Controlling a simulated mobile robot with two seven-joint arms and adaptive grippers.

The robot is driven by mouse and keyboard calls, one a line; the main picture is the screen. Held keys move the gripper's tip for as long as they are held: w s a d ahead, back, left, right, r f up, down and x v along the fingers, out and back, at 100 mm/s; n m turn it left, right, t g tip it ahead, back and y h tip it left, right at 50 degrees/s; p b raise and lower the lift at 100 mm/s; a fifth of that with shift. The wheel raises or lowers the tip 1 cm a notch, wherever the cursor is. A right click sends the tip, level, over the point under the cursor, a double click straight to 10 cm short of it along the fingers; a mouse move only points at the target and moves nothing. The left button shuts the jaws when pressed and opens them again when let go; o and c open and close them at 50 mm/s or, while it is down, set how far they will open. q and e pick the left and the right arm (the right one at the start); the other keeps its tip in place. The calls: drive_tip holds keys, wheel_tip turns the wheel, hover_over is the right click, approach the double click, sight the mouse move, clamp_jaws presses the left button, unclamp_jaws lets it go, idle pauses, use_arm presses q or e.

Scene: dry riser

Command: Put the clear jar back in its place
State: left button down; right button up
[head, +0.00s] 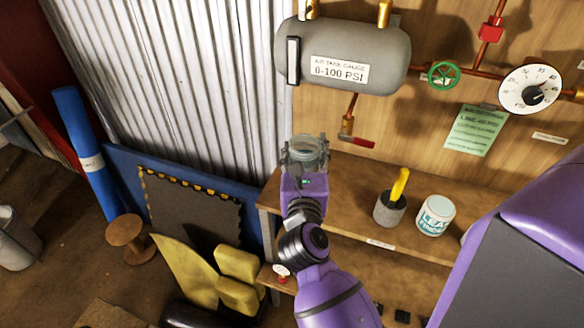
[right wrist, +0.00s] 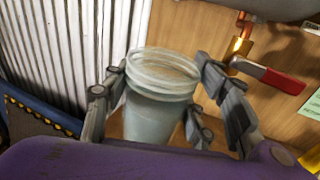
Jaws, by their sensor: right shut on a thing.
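The clear jar (head: 308,147) is a see-through, slightly bluish jar with a ringed neck and an open top. My right gripper (head: 305,152) is shut on it and holds it upright near the left end of the wooden shelf, in front of the wall. In the right wrist view the jar (right wrist: 157,100) stands between the two grey fingers of the gripper (right wrist: 160,105). Its lower part is hidden behind my purple wrist, so I cannot tell whether it touches the shelf. My left gripper does not show.
The shelf (head: 352,190) holds a grey cup (head: 389,210) with a yellow-handled tool and a white tub (head: 435,216). Above are a grey tank (head: 350,55), a red-handled valve (head: 355,141) and a gauge (head: 530,90). Corrugated metal (head: 190,80) stands left.

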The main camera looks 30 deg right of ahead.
drive_tip(key=w+f+b, duration=0.1)
drive_tip(key=w+f, duration=0.1)
drive_tip(key=f, duration=0.1)
drive_tip(key=w+f+b, duration=0.1)
drive_tip(key=w+f, duration=0.1)
drive_tip(key=f, duration=0.1)
drive_tip(key=w+f, duration=0.2)
drive_tip(key=f, duration=0.2)
drive_tip(key=shift+w+b, duration=0.4)
drive_tip(key=shift+r, duration=0.15)
